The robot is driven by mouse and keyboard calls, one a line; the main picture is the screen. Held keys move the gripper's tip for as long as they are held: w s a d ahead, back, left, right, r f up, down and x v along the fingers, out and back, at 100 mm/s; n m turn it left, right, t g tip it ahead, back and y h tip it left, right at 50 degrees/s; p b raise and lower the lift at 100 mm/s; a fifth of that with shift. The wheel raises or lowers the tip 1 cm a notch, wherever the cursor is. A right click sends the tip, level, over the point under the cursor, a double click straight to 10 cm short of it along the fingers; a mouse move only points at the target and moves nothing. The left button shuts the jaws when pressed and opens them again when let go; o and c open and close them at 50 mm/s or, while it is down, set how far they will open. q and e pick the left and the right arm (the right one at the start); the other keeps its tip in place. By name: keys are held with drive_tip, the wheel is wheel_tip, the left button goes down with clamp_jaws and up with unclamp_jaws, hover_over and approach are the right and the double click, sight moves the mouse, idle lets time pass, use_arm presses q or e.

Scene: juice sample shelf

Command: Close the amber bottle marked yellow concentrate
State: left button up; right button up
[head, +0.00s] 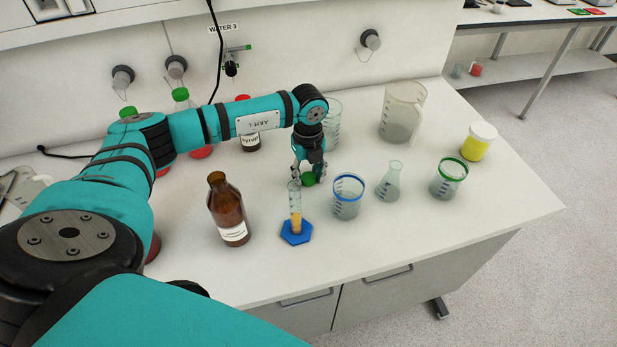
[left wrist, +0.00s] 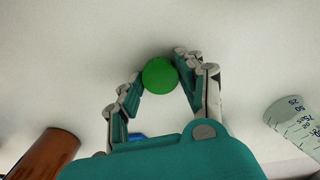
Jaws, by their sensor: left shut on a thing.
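An amber bottle (head: 228,212) with a white label stands upright on the bench, its neck open with no cap on it. The label text is too small to read. Part of an amber bottle (left wrist: 45,153) also shows at the lower left in the left wrist view. My left gripper (head: 309,174) is shut on a green cap (head: 308,179), low over the bench to the right of the bottle. In the left wrist view the cap (left wrist: 160,75) sits between the fingertips. My right gripper is not in view.
A graduated cylinder on a blue base (head: 296,233) stands between bottle and blue-rimmed beaker (head: 347,197). A flask (head: 390,182), green-rimmed beaker (head: 449,179), jug (head: 401,112) and yellow jar (head: 478,142) stand to the right. Another brown bottle (head: 250,142) stands behind my arm.

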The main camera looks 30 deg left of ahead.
sight(308, 177)
use_arm(q)
wheel_tip(308, 177, up, 10)
drive_tip(key=b, duration=0.3)
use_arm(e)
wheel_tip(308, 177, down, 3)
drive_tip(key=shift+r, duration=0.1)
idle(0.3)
